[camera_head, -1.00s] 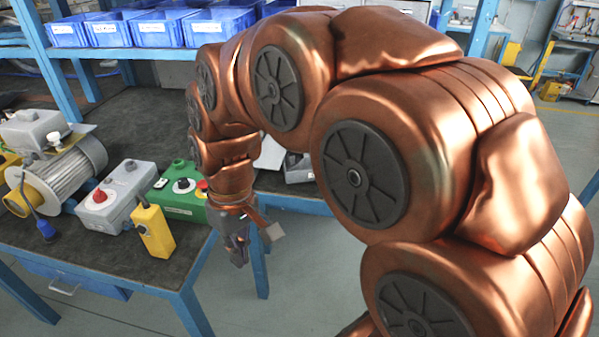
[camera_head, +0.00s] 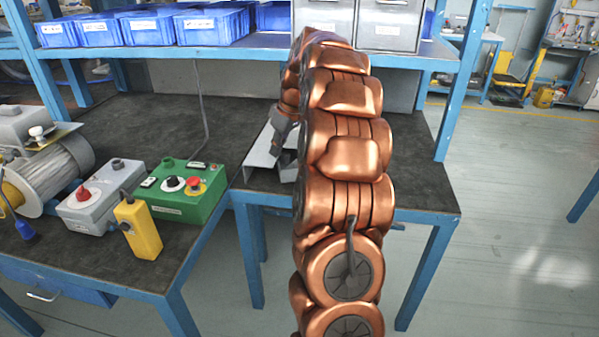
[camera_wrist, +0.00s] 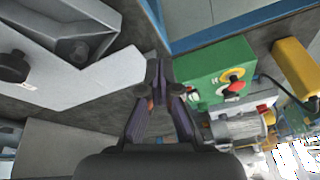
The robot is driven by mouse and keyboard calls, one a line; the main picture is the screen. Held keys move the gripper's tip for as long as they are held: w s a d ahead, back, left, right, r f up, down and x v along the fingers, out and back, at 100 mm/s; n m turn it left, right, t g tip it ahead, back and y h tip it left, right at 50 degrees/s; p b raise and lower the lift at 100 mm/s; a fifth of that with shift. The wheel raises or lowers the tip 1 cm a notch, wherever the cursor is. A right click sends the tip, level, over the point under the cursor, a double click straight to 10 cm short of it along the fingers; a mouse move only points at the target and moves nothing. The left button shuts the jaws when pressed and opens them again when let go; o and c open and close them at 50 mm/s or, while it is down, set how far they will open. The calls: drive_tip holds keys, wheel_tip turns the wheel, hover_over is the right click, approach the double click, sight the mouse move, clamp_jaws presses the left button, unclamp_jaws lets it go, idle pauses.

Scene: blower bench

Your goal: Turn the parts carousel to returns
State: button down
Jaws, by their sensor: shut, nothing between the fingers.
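No part carousel can be made out for sure in either view. A grey metal fixture with a bent plate (camera_head: 262,152) sits on the right bench, partly hidden behind my arm. In the wrist view the grey fixture (camera_wrist: 105,82) fills the left side, with a dark knob and a small label at its left edge. My gripper (camera_wrist: 163,72) is shut and empty, its fingertips over the dark bench top between the fixture and a green control box (camera_wrist: 210,75). In the head view my gripper is mostly hidden by my arm, beside the fixture.
The green box (camera_head: 180,203) has a red button and a black knob. A grey box (camera_head: 97,208), a yellow pendant (camera_head: 138,230) and a motor (camera_head: 50,178) stand left of it. Blue bins (camera_head: 150,28) and grey drawers (camera_head: 390,24) sit on the shelf above.

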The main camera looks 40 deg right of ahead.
drive_tip(key=t+h+b, duration=0.1)
approach(293, 162)
drive_tip(key=s+d+f, duration=0.1)
drive_tip(key=s, duration=0.1)
drive_tip(key=x, duration=0.9)
drive_tip(key=shift+w+a+f, duration=0.1)
drive_tip(key=shift+f, duration=0.3)
drive_tip(key=shift+w+a+p, duration=0.15)
drive_tip(key=shift+w+p, duration=0.05)
drive_tip(key=shift+p, duration=0.1)
drive_tip(key=shift+w+a+m+h, duration=0.15)
drive_tip(key=shift+w+m+h, duration=0.1)
drive_tip(key=shift+w+m, duration=0.35)
drive_tip(key=shift+w+a+m+h, duration=0.25)
drive_tip(key=shift+w+m, duration=0.2)
drive_tip(key=shift+m, duration=0.35)
drive_tip(key=shift+w, duration=1.45)
